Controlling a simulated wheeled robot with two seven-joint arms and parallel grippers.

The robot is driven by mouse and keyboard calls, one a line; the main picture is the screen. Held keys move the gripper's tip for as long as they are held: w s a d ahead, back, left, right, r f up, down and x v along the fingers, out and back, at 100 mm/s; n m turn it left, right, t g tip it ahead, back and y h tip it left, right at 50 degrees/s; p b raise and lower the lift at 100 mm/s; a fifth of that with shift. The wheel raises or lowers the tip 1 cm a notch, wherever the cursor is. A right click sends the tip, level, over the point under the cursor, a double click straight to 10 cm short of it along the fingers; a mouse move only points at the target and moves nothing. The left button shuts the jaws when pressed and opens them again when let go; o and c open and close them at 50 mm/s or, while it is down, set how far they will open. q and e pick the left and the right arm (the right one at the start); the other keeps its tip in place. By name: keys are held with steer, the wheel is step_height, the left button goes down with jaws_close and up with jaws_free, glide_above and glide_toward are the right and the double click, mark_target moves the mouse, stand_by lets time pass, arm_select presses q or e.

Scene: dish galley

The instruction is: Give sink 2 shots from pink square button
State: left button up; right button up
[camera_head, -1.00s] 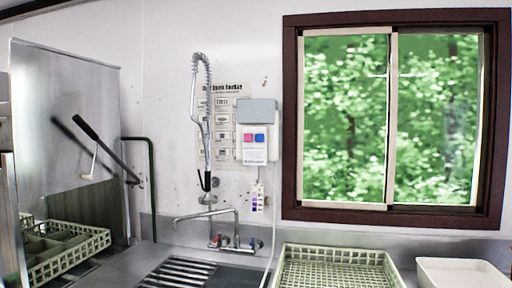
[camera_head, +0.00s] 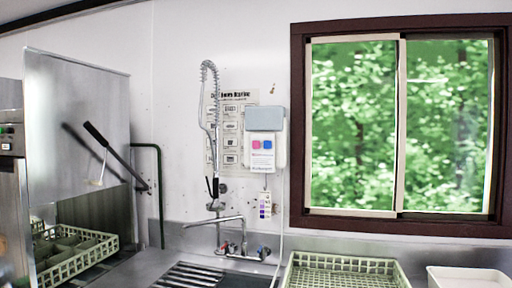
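The pink square button (camera_head: 256,145) is on the left of a white wall dispenser (camera_head: 262,155) with a grey top. A blue square button (camera_head: 267,145) sits just to its right. A thin pale tube runs down from the dispenser toward the sink. The sink (camera_head: 205,275) lies below, with a dark slatted grate partly cut off by the bottom edge. A faucet (camera_head: 213,221) with red and blue handles stands behind it. Neither of my grippers shows in the head view.
A tall spray hose (camera_head: 209,130) stands left of the dispenser. A pale green rack (camera_head: 345,272) and a white tub (camera_head: 468,278) sit at the lower right. An open dish machine (camera_head: 75,150) with another rack (camera_head: 75,255) is at the left. A window fills the right wall.

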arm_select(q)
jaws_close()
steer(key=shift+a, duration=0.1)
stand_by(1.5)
